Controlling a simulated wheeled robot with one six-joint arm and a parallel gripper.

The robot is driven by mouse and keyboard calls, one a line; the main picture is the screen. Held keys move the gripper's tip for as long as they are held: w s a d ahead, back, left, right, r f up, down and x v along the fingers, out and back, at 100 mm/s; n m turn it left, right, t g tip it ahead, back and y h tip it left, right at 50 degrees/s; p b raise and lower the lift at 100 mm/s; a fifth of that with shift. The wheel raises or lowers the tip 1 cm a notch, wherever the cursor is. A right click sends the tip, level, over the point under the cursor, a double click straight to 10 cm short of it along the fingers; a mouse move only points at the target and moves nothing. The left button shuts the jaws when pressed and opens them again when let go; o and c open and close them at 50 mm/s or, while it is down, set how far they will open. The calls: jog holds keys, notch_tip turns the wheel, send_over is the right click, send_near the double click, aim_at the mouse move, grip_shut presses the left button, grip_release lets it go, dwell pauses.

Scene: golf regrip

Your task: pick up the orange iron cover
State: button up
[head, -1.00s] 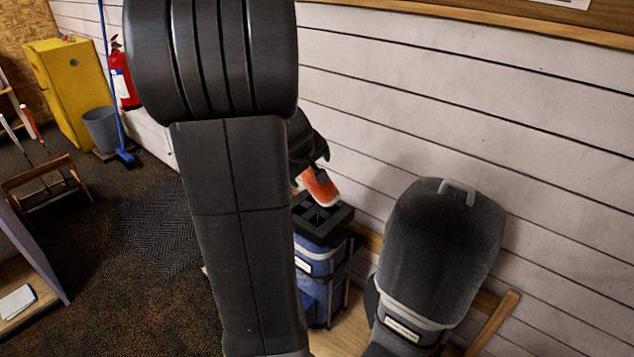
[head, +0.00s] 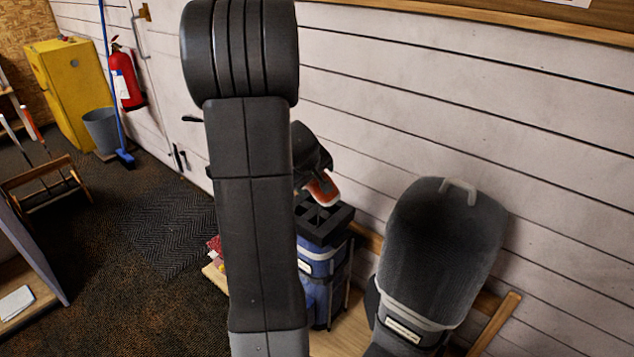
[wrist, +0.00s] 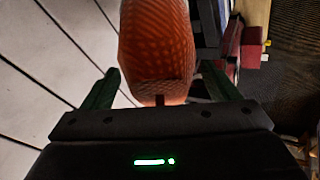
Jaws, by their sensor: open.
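The orange iron cover (head: 322,188) shows in the head view just above the blue golf bag with a black divided top. My gripper is partly hidden behind my own arm there, close to the cover. In the wrist view the orange cover (wrist: 157,55) fills the upper middle, with a textured face and its lower end close to the palm. My gripper (wrist: 158,88) is open, with one dark green finger on each side of the cover. A gap shows between the cover and each finger, most clearly on the left. What holds the cover up is hidden.
The blue bag (head: 322,262) stands against the white plank wall (head: 440,105). A large dark grey hooded bag (head: 440,255) stands to its right. Carpet at left is mostly clear.

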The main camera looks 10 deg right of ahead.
jog(key=shift+c, duration=0.2)
jog(key=c, duration=1)
jog(key=shift+c, duration=0.2)
jog(key=shift+r, duration=0.1)
jog(key=shift+r+p, duration=0.4)
jog(key=shift+r, duration=0.5)
jog(key=shift+s+f+b, duration=0.1)
jog(key=shift+f+b, duration=0.25)
jog(key=shift+b, duration=0.2)
jog(key=shift+s+a+f+t+b, duration=0.15)
jog(key=shift+t+b, duration=0.15)
jog(key=shift+b, duration=0.55)
jog(key=b, duration=0.3)
jog(key=shift+s+a+t+h, duration=0.15)
jog(key=shift+s+t+h, duration=0.15)
jog(key=shift+h, duration=0.1)
jog(key=t+b, duration=0.1)
jog(key=b, duration=0.2)
jog(key=s+h+b, duration=0.1)
jog(key=b, duration=0.3)
jog(key=shift+a+f+t, duration=0.2)
jog(key=shift+a+t, duration=0.1)
jog(key=shift+t, duration=0.1)
